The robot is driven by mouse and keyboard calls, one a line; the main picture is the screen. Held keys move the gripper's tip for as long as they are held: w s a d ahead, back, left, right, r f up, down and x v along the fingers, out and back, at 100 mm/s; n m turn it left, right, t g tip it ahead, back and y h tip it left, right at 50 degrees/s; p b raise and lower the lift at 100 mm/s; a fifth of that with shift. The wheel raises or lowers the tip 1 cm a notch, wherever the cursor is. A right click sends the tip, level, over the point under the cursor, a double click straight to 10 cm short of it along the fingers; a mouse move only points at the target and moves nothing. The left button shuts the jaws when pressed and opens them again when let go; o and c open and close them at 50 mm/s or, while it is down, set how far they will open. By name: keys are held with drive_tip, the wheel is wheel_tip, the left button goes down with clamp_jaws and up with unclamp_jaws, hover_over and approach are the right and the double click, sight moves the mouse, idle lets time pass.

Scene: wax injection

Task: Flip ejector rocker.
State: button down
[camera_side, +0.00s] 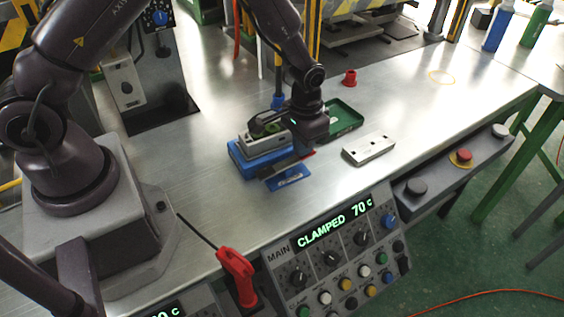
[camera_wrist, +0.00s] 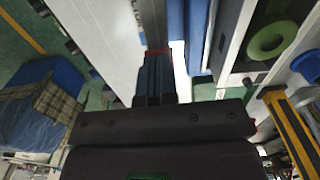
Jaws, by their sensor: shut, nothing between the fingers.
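My gripper (camera_side: 304,151) is shut and empty, pointing down beside the front right of the blue base (camera_side: 247,165). In the wrist view its dark fingers (camera_wrist: 154,75) lie together with red at the tips, close beside a long blue edge (camera_wrist: 176,35). A grey mold block (camera_side: 262,140) with a green ring (camera_wrist: 268,41) sits on the blue base, partly hidden by my arm. A small blue plate (camera_side: 288,179) lies in front of the gripper. I cannot make out the ejector rocker for certain; my wrist may hide it.
A green tray (camera_side: 346,116), a red cup (camera_side: 349,78) and a pale bar with dark holes (camera_side: 369,149) are to the right. The control panel (camera_side: 335,250) reads CLAMPED 70 C. A red-handled tool (camera_side: 237,272) stands at the front.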

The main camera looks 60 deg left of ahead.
drive_tip(key=shift+f, duration=0.55)
drive_tip(key=shift+r, duration=3.55)
drive_tip(key=shift+s, duration=0.1)
